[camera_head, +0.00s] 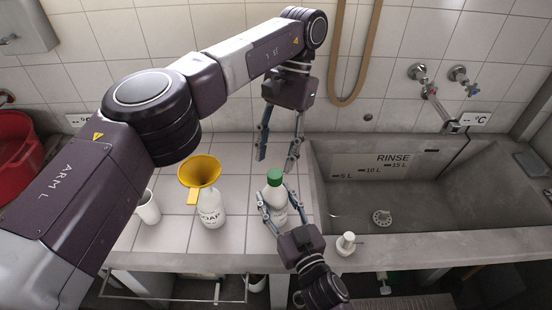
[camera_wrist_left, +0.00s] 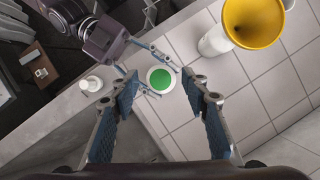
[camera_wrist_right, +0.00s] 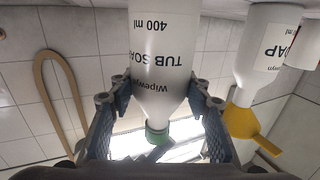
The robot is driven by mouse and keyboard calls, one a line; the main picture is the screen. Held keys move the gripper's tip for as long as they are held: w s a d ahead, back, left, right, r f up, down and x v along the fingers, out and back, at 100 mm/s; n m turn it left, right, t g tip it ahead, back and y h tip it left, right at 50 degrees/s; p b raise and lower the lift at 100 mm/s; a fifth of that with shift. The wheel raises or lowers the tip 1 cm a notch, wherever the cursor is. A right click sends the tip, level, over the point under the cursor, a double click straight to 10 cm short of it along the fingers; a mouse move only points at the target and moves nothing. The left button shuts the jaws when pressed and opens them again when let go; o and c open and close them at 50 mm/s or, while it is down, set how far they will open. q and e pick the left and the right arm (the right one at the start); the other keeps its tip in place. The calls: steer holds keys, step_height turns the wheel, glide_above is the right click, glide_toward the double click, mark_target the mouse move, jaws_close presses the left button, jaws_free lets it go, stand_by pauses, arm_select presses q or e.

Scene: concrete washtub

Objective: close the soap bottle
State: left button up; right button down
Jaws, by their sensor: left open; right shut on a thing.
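The white soap bottle (camera_head: 277,198) stands upright on the tiled counter with a green cap (camera_head: 275,177) on its top. My right gripper (camera_head: 276,212) is shut around the bottle's body from the front. In the right wrist view the bottle (camera_wrist_right: 163,60) appears inverted, its "TUB SOAP 400 ml" label between the fingers. My left gripper (camera_head: 277,158) is open and empty above the bottle, fingers pointing down. In the left wrist view the green cap (camera_wrist_left: 160,79) lies between and beyond the open fingers. Whether the cap is fully tightened cannot be told.
A second soap bottle (camera_head: 211,211) with a yellow funnel (camera_head: 199,171) in its neck stands to the left, beside a white cup (camera_head: 148,208). A white pump top (camera_head: 346,243) sits on the front ledge. The concrete washtub (camera_head: 440,245) is to the right.

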arm_select(q)
steer(key=shift+c, duration=0.4)
steer(key=n, duration=0.6)
steer(key=shift+w+r+t, duration=0.2)
steer(key=shift+w+t, duration=0.1)
steer(key=shift+w, duration=0.1)
steer(key=n, duration=0.7)
steer(key=r+n+t, duration=0.1)
steer(key=n, duration=0.6)
steer(key=n+t+h, duration=0.1)
steer(key=n, duration=0.6)
steer(key=shift+w+a+r, duration=0.1)
steer(key=shift+w+r, duration=0.1)
steer(key=shift+r, duration=0.05)
steer(key=n, duration=0.3)
steer(key=shift+s+r+n+h, duration=0.1)
steer(key=shift+r+n+h, duration=0.05)
steer(key=shift+n+h, duration=0.15)
steer(key=n, duration=0.4)
steer(key=shift+s+r+n+t, duration=0.15)
steer(key=shift+s+n+t, duration=0.1)
steer(key=shift+n+t, duration=0.15)
steer(key=n, duration=0.4)
steer(key=s+n, duration=0.1)
steer(key=n, duration=0.1)
steer(key=shift+r+n+h, duration=0.25)
steer(key=shift+n+h, duration=0.05)
